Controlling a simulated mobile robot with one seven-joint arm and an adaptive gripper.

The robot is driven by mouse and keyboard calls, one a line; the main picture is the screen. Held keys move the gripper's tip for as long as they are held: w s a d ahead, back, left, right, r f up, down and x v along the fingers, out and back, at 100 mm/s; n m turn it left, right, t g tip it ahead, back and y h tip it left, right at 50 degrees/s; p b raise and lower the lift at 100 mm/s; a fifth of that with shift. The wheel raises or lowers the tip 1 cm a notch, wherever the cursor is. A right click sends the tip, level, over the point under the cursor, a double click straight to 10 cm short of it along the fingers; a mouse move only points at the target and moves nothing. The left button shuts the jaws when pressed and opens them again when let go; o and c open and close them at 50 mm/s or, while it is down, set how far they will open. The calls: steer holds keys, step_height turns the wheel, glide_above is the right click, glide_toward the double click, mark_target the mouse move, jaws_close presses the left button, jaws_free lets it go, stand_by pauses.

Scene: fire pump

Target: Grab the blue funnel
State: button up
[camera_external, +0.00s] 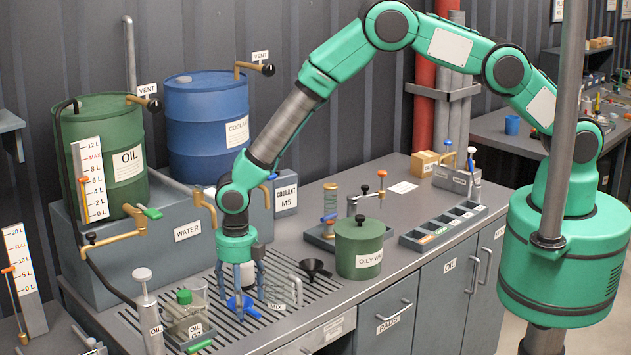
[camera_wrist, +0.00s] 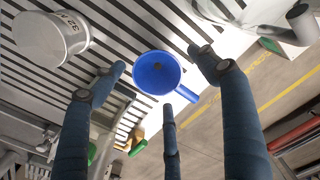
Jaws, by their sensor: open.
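The blue funnel (camera_external: 241,304) sits on the slatted drain grate below my gripper (camera_external: 240,287). In the wrist view, the funnel (camera_wrist: 157,73) shows its round mouth from above, with a small handle tab toward the lower right. Whether any finger touches the funnel cannot be told. In the external view, the fingers partly hide the funnel.
A light grey container (camera_wrist: 50,38) stands left of the funnel in the wrist view.

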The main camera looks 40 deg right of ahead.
steer(key=shift+f, duration=0.35)
stand_by(0.3)
steer(key=c, duration=1.2)
